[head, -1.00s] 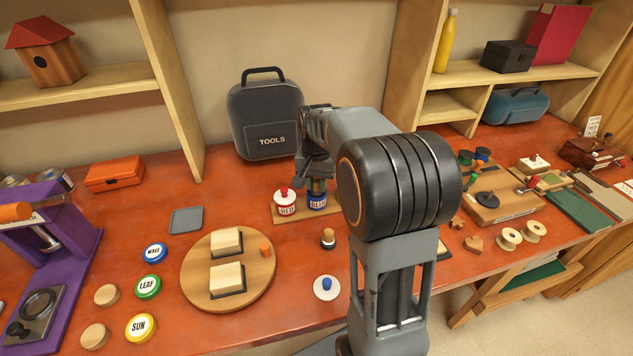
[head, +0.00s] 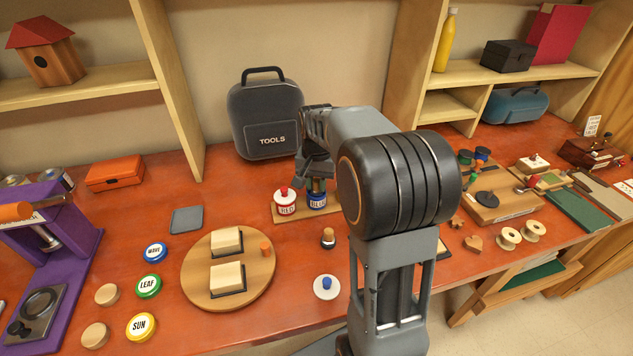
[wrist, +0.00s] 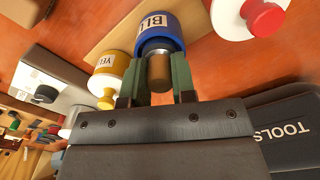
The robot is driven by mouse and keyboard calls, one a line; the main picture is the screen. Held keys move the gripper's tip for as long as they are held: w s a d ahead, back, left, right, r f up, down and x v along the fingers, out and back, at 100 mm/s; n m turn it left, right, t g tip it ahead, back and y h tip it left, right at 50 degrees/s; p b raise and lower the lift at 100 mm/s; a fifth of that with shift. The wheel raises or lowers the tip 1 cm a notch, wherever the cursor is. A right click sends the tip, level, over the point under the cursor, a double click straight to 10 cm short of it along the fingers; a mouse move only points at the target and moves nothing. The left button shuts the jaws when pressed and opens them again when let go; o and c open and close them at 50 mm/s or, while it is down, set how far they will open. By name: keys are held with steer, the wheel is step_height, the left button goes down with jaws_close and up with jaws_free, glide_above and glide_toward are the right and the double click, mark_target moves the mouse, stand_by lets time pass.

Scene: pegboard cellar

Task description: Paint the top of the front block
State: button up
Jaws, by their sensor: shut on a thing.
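The front block (head: 227,277) is pale cream and sits on a dark base on the round wooden board (head: 200,295). A matching rear block (head: 226,241) sits behind it. My gripper (head: 318,175) is over the blue pot (head: 317,202), right of the red pot (head: 285,204). In the wrist view my gripper (wrist: 160,75) is shut on a tan cylindrical tool (wrist: 159,68), seemingly a brush. Its dark lower part reaches into the blue pot's mouth (wrist: 158,30); its tip is hidden. The yellow pot (wrist: 108,75) stands beside the blue pot.
A wooden-handled stamp (head: 328,238) and a white disc with a blue knob (head: 326,287) are right of the board. The black tool case (head: 266,118) stands behind the pots. Red tabletop lies clear between pots and board.

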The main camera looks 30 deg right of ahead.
mark_target(317, 180)
steer(key=shift+r+p, duration=3.05)
steer(key=shift+r, duration=0.45)
steer(key=shift+r, duration=0.25)
steer(key=shift+f, duration=0.2)
